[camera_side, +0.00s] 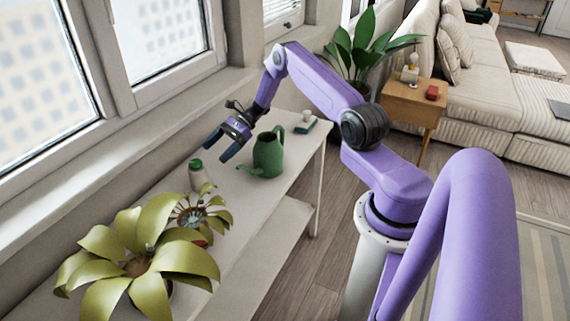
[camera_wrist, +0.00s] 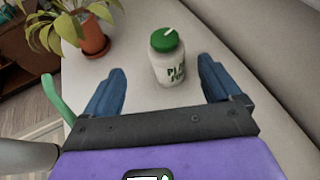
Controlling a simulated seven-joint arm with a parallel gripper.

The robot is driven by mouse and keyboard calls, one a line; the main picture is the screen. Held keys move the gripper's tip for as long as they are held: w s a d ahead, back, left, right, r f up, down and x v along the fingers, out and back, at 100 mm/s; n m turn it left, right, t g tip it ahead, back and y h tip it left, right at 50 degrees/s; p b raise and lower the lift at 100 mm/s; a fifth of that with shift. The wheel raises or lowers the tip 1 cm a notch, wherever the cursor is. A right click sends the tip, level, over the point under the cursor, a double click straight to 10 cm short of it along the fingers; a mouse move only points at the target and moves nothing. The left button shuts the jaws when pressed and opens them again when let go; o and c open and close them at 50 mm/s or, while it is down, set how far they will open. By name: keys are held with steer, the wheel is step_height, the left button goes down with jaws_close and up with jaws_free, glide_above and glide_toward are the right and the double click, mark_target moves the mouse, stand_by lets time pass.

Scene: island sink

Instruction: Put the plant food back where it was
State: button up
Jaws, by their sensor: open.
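The plant food (camera_wrist: 171,64) is a white bottle with a green lid and green lettering. It stands upright on the white shelf table (camera_wrist: 130,75) in the wrist view. In the side view the plant food (camera_side: 197,176) stands beside the small plant, partly hidden by its leaves. My gripper (camera_side: 217,150) is open and empty above the table, near the bottle. In the wrist view my gripper's two blue fingers (camera_wrist: 158,88) are spread wide, with the bottle ahead of and between them, apart from both.
A green watering can (camera_side: 268,155) stands right of my gripper. A small potted plant (camera_side: 198,213) and a larger yellow-green plant (camera_side: 138,265) are at the near end. The window wall borders the table's left side.

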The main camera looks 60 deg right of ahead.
steer(key=s+a+r+n+g+h, duration=0.35)
steer(key=s+a+r+n, duration=0.3)
steer(key=a, duration=0.45)
steer(key=s+a+r+n+g+h, duration=0.2)
steer(key=s+a+r+n+g, duration=0.35)
steer(key=s+a+n, duration=0.35)
steer(key=s+r+n+t+h, duration=0.2)
steer(key=s+r+n+h, duration=0.1)
steer(key=s+n, duration=0.6)
steer(key=s+d+r+n+t+h, duration=0.1)
steer(key=s+r+n+t+h, duration=0.1)
steer(key=s+n, duration=0.8)
steer(key=s+r+h, duration=0.1)
steer(key=s+r, duration=0.1)
steer(key=s, duration=0.2)
steer(key=shift+s+t, duration=0.25)
steer(key=shift+t, duration=0.05)
